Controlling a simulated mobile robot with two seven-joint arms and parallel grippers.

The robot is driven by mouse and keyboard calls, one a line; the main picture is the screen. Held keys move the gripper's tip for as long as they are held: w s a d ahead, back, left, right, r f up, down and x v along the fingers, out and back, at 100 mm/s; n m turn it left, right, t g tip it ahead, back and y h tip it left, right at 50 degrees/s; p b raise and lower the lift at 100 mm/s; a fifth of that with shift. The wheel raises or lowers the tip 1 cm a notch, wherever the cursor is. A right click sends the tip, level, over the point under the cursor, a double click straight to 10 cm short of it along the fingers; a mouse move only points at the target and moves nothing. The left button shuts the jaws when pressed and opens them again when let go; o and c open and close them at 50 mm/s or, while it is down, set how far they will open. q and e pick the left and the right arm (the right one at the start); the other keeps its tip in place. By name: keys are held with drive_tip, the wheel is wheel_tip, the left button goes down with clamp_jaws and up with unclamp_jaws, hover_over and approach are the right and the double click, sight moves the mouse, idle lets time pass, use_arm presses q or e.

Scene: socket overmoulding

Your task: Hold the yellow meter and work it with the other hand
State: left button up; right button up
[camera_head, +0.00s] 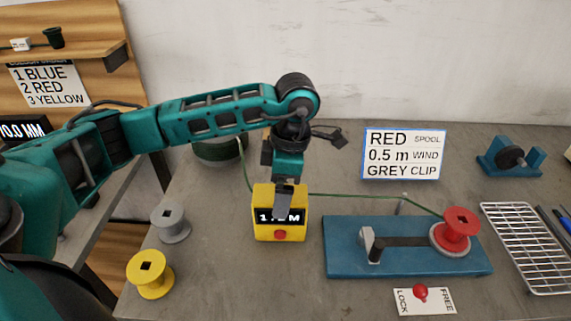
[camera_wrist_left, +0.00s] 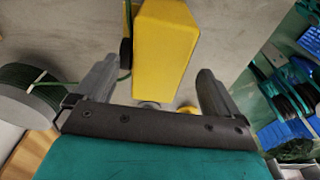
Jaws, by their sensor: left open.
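The yellow meter (camera_head: 266,232) stands upright on the grey bench, with a red button on its front. Its dark display shows white figures, partly hidden by a finger of my left gripper (camera_head: 284,197). My left arm reaches over from the left and the gripper points down at the meter. In the left wrist view the gripper (camera_wrist_left: 158,68) is open, with the yellow meter (camera_wrist_left: 163,40) between and beyond its fingers. I cannot tell whether they touch it. My right gripper is in neither view.
A green wire runs from a dark spool (camera_head: 217,152) past the meter to a red spool (camera_head: 461,228) on a blue winder (camera_head: 350,263). Grey (camera_head: 171,225) and yellow (camera_head: 150,275) spools stand left.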

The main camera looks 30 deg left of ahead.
sight(294, 225)
use_arm(q)
drive_tip(key=shift+s+a+f, duration=0.1)
drive_tip(key=shift+a+f, duration=0.1)
drive_tip(key=shift+f, duration=1.6)
drive_tip(key=shift+c, duration=0.3)
drive_tip(key=c, duration=1.1)
drive_tip(key=o, duration=0.6)
drive_tip(key=c, duration=0.5)
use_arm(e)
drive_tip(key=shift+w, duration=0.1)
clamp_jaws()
